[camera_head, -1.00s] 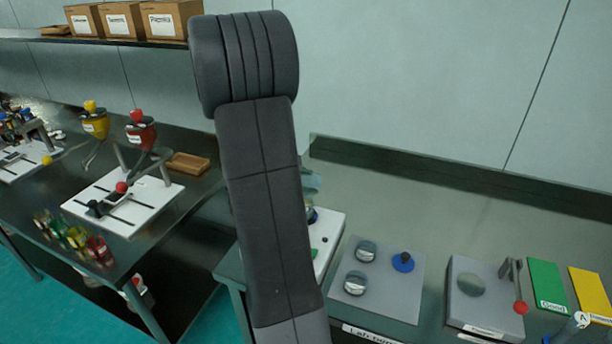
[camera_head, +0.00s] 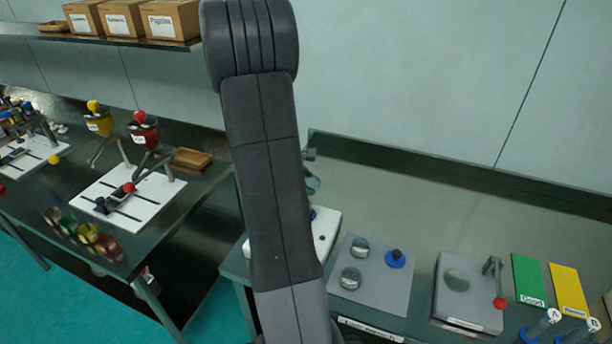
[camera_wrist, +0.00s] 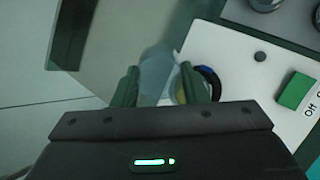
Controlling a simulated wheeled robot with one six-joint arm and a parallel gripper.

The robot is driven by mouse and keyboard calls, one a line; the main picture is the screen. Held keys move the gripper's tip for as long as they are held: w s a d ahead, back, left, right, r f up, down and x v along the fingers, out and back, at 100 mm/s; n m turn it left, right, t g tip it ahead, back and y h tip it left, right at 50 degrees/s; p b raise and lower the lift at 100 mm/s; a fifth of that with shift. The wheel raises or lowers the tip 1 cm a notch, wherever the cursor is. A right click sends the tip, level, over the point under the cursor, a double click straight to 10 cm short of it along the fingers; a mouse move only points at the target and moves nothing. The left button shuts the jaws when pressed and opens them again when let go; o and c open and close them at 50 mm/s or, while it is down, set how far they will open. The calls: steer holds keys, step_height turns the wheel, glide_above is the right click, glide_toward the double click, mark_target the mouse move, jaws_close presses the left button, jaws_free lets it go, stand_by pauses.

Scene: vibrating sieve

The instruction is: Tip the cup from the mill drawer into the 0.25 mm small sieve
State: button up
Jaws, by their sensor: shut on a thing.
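In the wrist view my gripper (camera_wrist: 157,80) is shut on a pale, see-through cup (camera_wrist: 156,72), with one dark green finger on each side. Beyond it is a white machine base (camera_wrist: 235,60) with a green button and a blue ring (camera_wrist: 211,80), partly hidden by a finger. In the head view my arm hides my gripper and most of this machine (camera_head: 326,228); a pale teal piece (camera_head: 313,184) shows beside the arm, perhaps the cup. Two small round silver sieves (camera_head: 360,247) sit on a grey plate. I cannot read which is 0.25 mm. The cup's contents are not visible.
A blue knobbed piece (camera_head: 396,259) lies on the grey plate (camera_head: 385,292). A grey device (camera_head: 468,292) with a red-ended lever, a green pad (camera_head: 528,279) and a yellow pad (camera_head: 568,290) stand right. The mills (camera_head: 144,134) are on the left bench. The back right counter is clear.

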steer(key=shift+r, duration=0.15)
steer(key=shift+w+d+r+g+y, duration=0.1)
steer(key=shift+r+g+y, duration=0.55)
steer(key=shift+y, duration=0.25)
steer(key=shift+w+d+r+g+y, duration=0.1)
steer(key=shift+r+g+y, duration=0.3)
steer(key=shift+g+y, duration=0.45)
steer(key=shift+r+g+y, duration=0.7)
steer(key=shift+g+y, duration=0.1)
steer(key=shift+y, duration=0.45)
steer(key=shift+r, duration=0.1)
